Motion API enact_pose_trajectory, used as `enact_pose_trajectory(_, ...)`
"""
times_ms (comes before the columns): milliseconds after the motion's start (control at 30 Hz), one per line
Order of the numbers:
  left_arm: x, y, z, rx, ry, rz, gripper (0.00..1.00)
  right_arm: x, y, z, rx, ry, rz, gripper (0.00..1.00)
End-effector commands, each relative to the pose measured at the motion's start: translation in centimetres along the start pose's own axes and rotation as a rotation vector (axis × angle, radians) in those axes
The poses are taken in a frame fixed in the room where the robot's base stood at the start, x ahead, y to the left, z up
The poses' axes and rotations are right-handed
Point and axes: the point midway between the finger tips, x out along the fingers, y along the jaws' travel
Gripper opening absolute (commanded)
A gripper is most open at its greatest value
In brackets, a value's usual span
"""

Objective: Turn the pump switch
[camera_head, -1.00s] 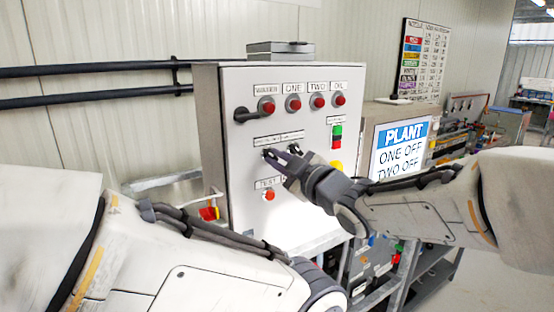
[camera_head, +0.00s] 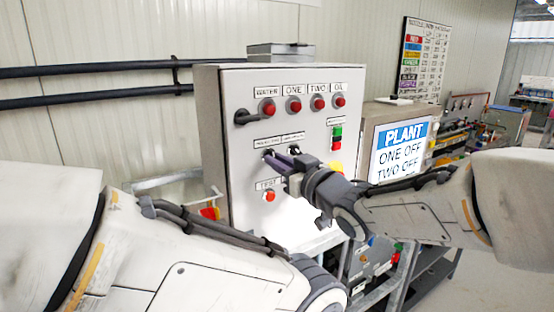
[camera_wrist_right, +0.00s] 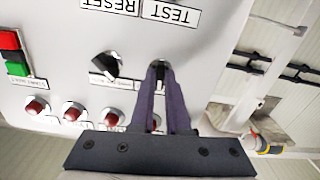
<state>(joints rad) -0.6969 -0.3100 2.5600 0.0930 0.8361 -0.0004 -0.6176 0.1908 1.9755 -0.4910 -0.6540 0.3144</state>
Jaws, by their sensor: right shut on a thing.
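The pump panel (camera_head: 238,95) is a light grey cabinet front with two black rotary switches in its middle row. My right gripper (camera_head: 268,157) reaches in from the right, with its fingertips at the left switch. In the right wrist view the picture is upside down, and the gripper's narrow fingers (camera_wrist_right: 158,75) are shut on that switch (camera_wrist_right: 158,65), which they largely cover. The other black switch (camera_wrist_right: 107,65) stands free beside them, its knob tilted. It also shows in the head view (camera_head: 294,150). My left arm crosses the lower left; its gripper is out of view.
A row of red lamps (camera_head: 293,104) runs along the panel's top, beside a black handle (camera_head: 246,117). A red button (camera_head: 268,196) sits below the switches. Right of the panel, a screen (camera_head: 401,150) reads PLANT, ONE OFF, TWO OFF.

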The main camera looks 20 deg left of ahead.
Motion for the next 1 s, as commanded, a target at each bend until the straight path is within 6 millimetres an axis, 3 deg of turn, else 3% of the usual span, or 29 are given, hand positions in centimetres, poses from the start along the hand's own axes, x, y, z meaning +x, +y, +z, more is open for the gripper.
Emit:
enact_pose_trajectory(700,-0.24,0.02,-0.01,0.0,0.0,0.0,0.0,-0.01,0.17,-0.19,0.088,0.005,0.003,0.0)
enact_pose_trajectory(800,-0.24,0.02,-0.01,0.0,0.0,0.0,0.0,-0.01,0.15,-0.18,0.088,0.004,0.003,0.44)
enact_pose_trajectory(1000,-0.23,0.02,-0.01,0.0,0.0,0.0,0.0,0.01,0.06,-0.1,0.087,0.003,0.001,0.44)
